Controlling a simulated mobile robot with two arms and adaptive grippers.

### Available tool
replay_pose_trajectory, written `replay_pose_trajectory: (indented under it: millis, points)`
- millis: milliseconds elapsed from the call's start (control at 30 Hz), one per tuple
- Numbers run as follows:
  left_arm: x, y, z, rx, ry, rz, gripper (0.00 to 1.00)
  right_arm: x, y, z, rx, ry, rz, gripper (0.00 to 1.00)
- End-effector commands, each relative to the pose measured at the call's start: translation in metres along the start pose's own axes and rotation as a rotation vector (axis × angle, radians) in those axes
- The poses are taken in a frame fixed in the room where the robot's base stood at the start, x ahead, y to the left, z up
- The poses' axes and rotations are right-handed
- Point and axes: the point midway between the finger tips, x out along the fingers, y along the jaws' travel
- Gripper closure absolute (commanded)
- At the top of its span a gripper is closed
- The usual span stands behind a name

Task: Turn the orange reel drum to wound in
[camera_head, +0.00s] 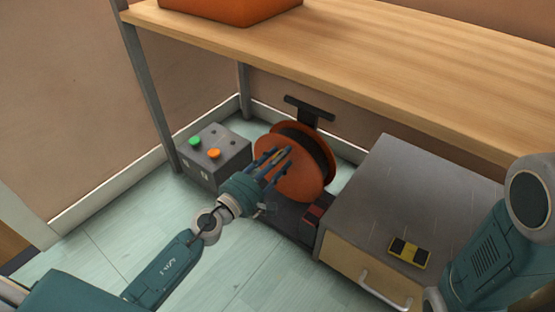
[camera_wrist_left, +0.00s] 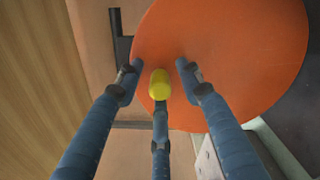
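The orange reel drum (camera_head: 300,178) stands upright under the workbench, with a dark band wound behind its front disc. Its disc fills much of the left wrist view (camera_wrist_left: 240,50). A yellow crank knob (camera_wrist_left: 160,84) sticks out from the disc. My left gripper (camera_head: 276,159) is at the disc's face, its three fingers spread around the knob. In the left wrist view gaps show between the two upper fingers and the knob; the lower finger overlaps it, and I cannot tell whether it touches. My right arm shows at the right edge, its gripper out of view.
A grey box with a green and an orange button (camera_head: 216,160) stands left of the reel. A grey-topped drawer cabinet (camera_head: 385,200) stands close on the right, bearing a yellow-and-black block (camera_head: 409,253). The wooden workbench (camera_head: 350,50) overhangs behind. Floor is clear at front left.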

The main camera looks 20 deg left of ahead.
Motion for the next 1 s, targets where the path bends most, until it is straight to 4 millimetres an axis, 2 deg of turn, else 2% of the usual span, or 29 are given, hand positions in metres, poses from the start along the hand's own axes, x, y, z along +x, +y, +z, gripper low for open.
replay_pose_trajectory:
  millis: [167,600,800,1000]
  points:
    - [-0.013,-0.001,-0.001,-0.005,0.003,-0.001,0.63,0.000,0.000,0.000,0.000,0.000,0.001,0.60]
    - [-0.101,-0.001,-0.001,-0.002,0.003,0.000,0.63,0.000,-0.001,-0.001,-0.001,0.001,-0.002,0.60]
    - [-0.118,-0.001,0.000,-0.001,0.000,-0.001,0.63,0.000,-0.001,-0.001,-0.001,0.002,-0.003,0.60]
    - [-0.120,0.000,0.000,0.001,0.000,0.000,0.63,0.000,-0.001,-0.001,-0.001,0.002,-0.003,0.60]
